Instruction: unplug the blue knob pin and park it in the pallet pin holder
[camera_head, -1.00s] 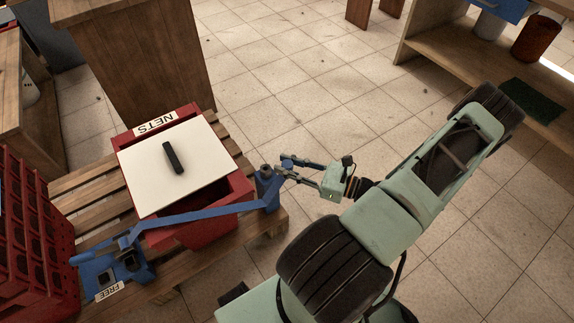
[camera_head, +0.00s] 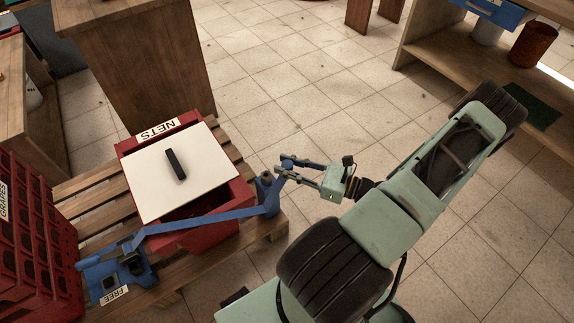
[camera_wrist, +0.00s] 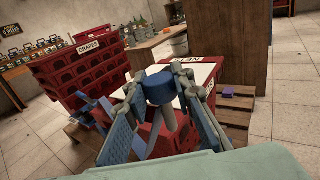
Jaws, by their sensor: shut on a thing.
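The blue knob pin (camera_wrist: 160,88) shows large in the wrist view, its round blue knob between my fingertips and a grey shank below. In the head view the knob (camera_head: 265,179) is at the right end of a long blue bar (camera_head: 205,220). My gripper (camera_head: 280,170) reaches it from the right; in the wrist view my gripper (camera_wrist: 162,82) is shut on the knob. I cannot tell how far the shank is seated. A blue bracket (camera_head: 104,272) labelled FREE, with dark square openings, sits on the pallet (camera_head: 85,207) at lower left; it seems to be the pin holder.
The red NETS crate (camera_head: 240,190) stands on the pallet under a white lid (camera_head: 205,165) with a black handle (camera_head: 176,164). The bar crosses its near side. Red GRAPES crates (camera_head: 35,245) stand at left. A wooden counter (camera_head: 140,70) is behind. Tiled floor at right is open.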

